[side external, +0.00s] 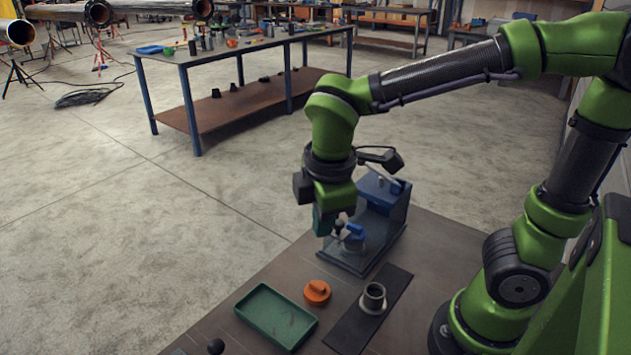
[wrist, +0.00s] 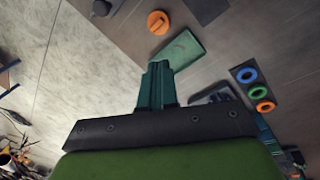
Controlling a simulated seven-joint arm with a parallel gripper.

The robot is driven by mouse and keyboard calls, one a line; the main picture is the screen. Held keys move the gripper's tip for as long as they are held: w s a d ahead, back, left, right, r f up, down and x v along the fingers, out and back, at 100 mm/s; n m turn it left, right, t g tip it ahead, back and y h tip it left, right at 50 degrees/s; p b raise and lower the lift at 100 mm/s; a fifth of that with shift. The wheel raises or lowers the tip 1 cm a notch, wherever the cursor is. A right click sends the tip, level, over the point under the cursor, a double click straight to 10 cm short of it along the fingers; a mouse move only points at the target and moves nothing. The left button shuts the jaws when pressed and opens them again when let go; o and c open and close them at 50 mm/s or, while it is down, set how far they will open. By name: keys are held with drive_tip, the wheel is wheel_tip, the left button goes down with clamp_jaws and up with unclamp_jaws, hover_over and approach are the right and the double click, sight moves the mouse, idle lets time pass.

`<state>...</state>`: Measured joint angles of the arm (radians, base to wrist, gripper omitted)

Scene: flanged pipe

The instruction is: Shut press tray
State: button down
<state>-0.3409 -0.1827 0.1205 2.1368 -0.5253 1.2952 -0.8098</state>
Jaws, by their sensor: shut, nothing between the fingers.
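The press (side external: 395,212), a grey frame with a blue upper part, stands near the back edge of the table in the side external view. A low grey base (side external: 345,259) with a small blue part (side external: 355,236) shows at its front; I cannot tell how far its tray is out. My gripper (side external: 323,224) points down at the press's front left, overlapping it in the picture. Contact cannot be made out. In the wrist view my gripper's green fingers (wrist: 158,66) are together, with nothing between them. A partly hidden grey part lies behind the gripper there.
A green tray (side external: 255,308), an orange cap (side external: 317,292) and a grey flanged pipe (side external: 374,298) on a dark mat (side external: 392,296) stand in front of the press. Blue, green and orange rings (wrist: 246,74) show on a dark board in the wrist view.

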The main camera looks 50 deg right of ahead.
drive_tip(key=n+h, duration=0.1)
drive_tip(key=n, duration=0.3)
drive_tip(key=n+h, duration=0.2)
drive_tip(key=n, duration=0.4)
hover_over(336, 237)
drive_tip(key=a, duration=0.2)
drive_tip(key=shift+g, duration=0.3)
drive_tip(key=shift+s+f, duration=0.15)
drive_tip(key=shift+f, duration=1.75)
drive_tip(key=shift+s+f, duration=0.1)
drive_tip(key=shift+f, duration=1.75)
